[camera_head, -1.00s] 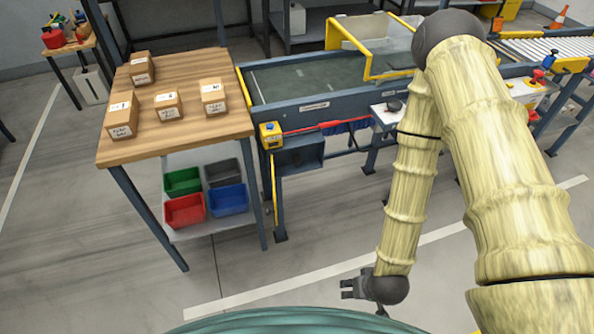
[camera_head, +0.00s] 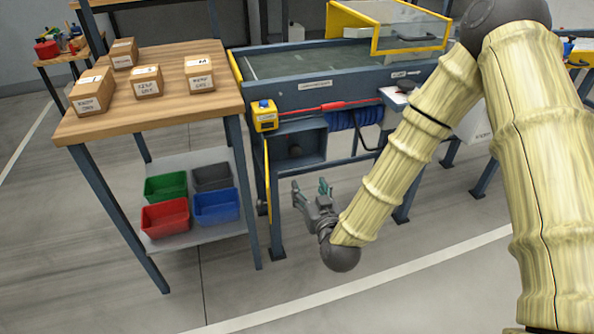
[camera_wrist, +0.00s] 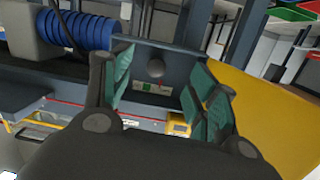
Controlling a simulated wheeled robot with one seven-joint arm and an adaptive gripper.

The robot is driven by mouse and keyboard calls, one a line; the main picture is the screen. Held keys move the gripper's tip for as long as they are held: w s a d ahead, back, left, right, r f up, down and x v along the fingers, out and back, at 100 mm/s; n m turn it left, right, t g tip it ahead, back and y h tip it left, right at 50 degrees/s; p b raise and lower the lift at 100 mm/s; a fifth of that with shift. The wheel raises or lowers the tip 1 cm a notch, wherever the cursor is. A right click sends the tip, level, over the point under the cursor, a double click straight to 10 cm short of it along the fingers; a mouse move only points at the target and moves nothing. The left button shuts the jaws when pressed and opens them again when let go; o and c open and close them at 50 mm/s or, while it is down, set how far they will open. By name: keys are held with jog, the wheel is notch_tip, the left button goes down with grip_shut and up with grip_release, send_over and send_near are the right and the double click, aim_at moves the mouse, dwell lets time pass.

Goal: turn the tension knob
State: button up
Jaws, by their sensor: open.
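A dark round knob (camera_head: 295,150) sits in a blue-grey recessed housing (camera_head: 310,141) below the conveyor's side rail; I take it to be the tension knob. My gripper (camera_head: 310,188) is in front of and below this housing, its fingers spread and pointing up towards it. In the wrist view the knob (camera_wrist: 155,68) shows between the two green-padded fingers of my gripper (camera_wrist: 158,78), beyond their tips. Nothing is held. The gripper appears apart from the knob; the exact distance is unclear.
A yellow box with a blue button (camera_head: 265,116) is on the conveyor's corner. A blue coiled hose (camera_head: 352,117) hangs right of the housing. A wooden table (camera_head: 150,105) with cartons stands left, coloured bins on its lower shelf. The floor in front is clear.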

aim_at(296, 153)
jog(key=shift+t, duration=0.8)
jog(key=b+x, duration=0.1)
jog(key=x, duration=0.3)
jog(key=r+b+x, duration=0.1)
jog(key=x, duration=0.3)
jog(key=r+b+x, duration=0.1)
jog(key=b+x, duration=0.1)
jog(key=x, duration=0.3)
jog(key=shift+s+a+r, duration=0.1)
jog(key=shift+a+r, duration=0.1)
jog(key=shift+r, duration=0.05)
jog(key=c, duration=1)
